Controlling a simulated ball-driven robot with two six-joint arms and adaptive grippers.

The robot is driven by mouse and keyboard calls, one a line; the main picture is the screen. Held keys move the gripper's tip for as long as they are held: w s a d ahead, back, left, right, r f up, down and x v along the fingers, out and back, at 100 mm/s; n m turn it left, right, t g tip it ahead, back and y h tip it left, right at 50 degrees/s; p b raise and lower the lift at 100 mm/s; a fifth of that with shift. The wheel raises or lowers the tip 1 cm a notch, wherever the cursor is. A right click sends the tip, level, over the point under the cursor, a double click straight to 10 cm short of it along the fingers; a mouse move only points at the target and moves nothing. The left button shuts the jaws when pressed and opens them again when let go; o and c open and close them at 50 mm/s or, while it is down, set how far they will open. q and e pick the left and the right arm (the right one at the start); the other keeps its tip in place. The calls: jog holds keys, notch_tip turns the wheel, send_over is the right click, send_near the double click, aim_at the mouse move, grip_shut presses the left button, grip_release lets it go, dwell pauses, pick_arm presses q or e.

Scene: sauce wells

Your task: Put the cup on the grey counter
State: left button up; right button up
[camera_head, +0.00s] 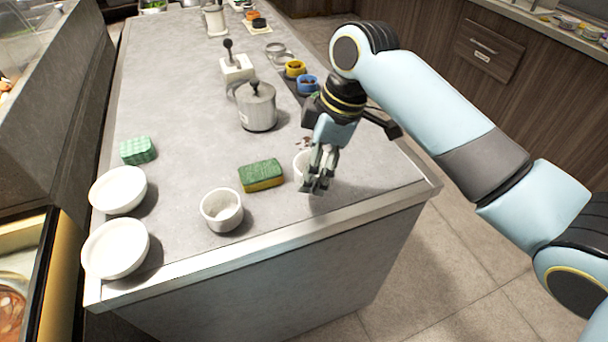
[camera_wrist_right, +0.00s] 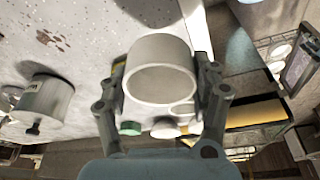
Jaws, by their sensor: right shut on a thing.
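A white cup (camera_head: 300,162) shows partly behind my right gripper (camera_head: 317,182) in the head view, over the right front part of the grey counter (camera_head: 190,125). In the right wrist view the cup (camera_wrist_right: 160,52) sits between both fingers of my right gripper (camera_wrist_right: 161,90), which is shut on it. Its open mouth faces the wrist camera. A dark shadow lies on the counter beyond the cup; I cannot tell whether the cup touches the counter. Another small white cup (camera_head: 222,211) stands on the counter near the front edge. My left gripper is not in view.
A green and yellow sponge (camera_head: 262,176) lies left of my right gripper. Two white bowls (camera_head: 116,248) and a green block (camera_head: 138,150) are at the left. A lidded metal pot (camera_head: 257,108) and blue and yellow sauce cups (camera_head: 307,85) stand farther back.

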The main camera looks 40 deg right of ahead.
jog(key=shift+w+a+f, duration=0.15)
jog(key=shift+w+f, duration=0.4)
jog(key=shift+w, duration=0.35)
jog(key=shift+f, duration=2.05)
jog(key=shift+f, duration=0.1)
jog(key=o, duration=1.2)
jog(key=shift+o, duration=0.2)
jog(key=v, duration=1.2)
